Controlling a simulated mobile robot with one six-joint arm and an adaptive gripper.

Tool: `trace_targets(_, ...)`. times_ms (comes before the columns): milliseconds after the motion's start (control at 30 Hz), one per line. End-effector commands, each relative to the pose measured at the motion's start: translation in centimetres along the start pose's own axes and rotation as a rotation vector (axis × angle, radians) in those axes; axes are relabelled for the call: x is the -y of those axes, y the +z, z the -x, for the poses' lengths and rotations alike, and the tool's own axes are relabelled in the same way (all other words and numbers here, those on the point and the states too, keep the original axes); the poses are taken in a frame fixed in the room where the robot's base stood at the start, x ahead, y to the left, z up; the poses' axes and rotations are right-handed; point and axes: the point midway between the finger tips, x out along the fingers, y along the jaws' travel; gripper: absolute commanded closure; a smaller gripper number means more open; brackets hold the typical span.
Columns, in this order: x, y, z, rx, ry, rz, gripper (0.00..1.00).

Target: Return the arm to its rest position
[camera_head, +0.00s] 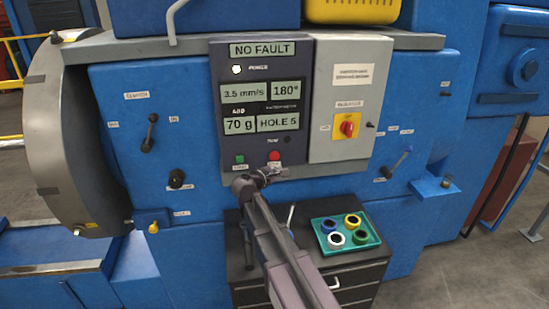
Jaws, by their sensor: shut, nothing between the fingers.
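My arm reaches up from the bottom of the view towards the control panel (206,95) of a large blue machine. My gripper (278,172) is at the arm's far end, shut and empty, just below a red button (274,156) on the panel's lower edge. I cannot tell whether it touches the panel. A green button (240,159) is to its left. The panel's display (262,50) reads "NO FAULT", with "3.5 mm/s", "180°", "70 g" and "HOLE 5" below.
A dark drawer cabinet (350,277) stands below the panel. On it a teal tray (322,246) holds several coloured rings, right of my arm. A grey box with a red knob (347,127) is beside the panel. Levers (150,132) and (400,163) stick out from the blue front. Open floor (470,270) is at right.

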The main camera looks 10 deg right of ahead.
Motion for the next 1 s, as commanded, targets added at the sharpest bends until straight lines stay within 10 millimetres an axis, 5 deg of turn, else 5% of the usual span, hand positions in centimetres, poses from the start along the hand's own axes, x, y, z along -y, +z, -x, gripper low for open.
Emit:
trace_targets(567, 0.8, 0.1, -0.1, -0.001, -0.019, -0.020, 1.00)
trace_targets(767, 5.2, 0.8, -0.4, -0.005, -0.135, -0.146, 1.00)
trace_targets(1000, 14.6, 1.7, 0.2, 0.001, -0.416, -0.428, 1.00)
